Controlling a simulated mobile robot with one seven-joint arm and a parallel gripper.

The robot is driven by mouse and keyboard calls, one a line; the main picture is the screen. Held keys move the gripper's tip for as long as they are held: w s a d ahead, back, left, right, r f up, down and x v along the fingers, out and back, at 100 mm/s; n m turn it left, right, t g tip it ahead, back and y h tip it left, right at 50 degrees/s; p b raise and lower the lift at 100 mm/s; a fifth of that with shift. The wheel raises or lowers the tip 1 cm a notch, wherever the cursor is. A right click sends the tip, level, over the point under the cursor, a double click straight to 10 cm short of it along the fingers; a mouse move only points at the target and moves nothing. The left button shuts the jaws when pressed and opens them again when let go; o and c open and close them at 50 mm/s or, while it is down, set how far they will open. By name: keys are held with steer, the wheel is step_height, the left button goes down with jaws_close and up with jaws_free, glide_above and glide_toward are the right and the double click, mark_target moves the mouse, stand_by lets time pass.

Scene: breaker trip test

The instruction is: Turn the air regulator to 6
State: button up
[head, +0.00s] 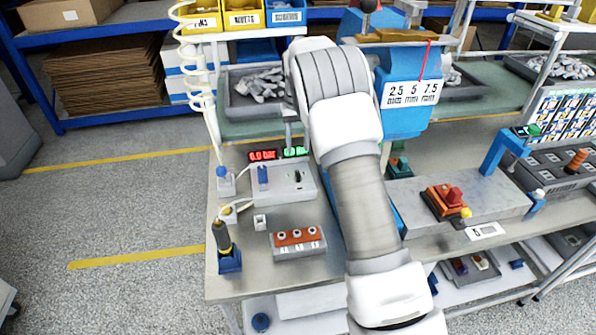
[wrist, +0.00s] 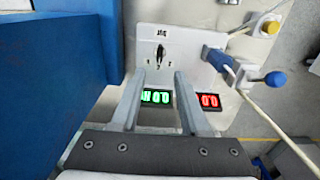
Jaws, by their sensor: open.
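A light grey panel box (head: 283,190) stands on the bench, with a red display (head: 263,155) reading 0.0 bar and a green display (head: 295,152) behind it. It carries an upright blue handle (head: 263,175) and a small black knob (head: 298,177). The wrist view shows the black knob (wrist: 160,53) with marks around it, and the blue handle (wrist: 219,61) to its right. I cannot tell for certain which is the air regulator. My gripper (wrist: 160,73) is open and empty, its fingertips just short of the black knob, on either side of its line.
A second blue-topped fitting (head: 222,173) with a coiled hose (head: 192,60) is left of the panel. A blue machine (head: 408,100) rises close on the right.

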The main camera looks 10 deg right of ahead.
mark_target(298, 174)
step_height(298, 174, down, 10)
steer(key=shift+f, duration=0.2)
jaws_close()
stand_by(0.4)
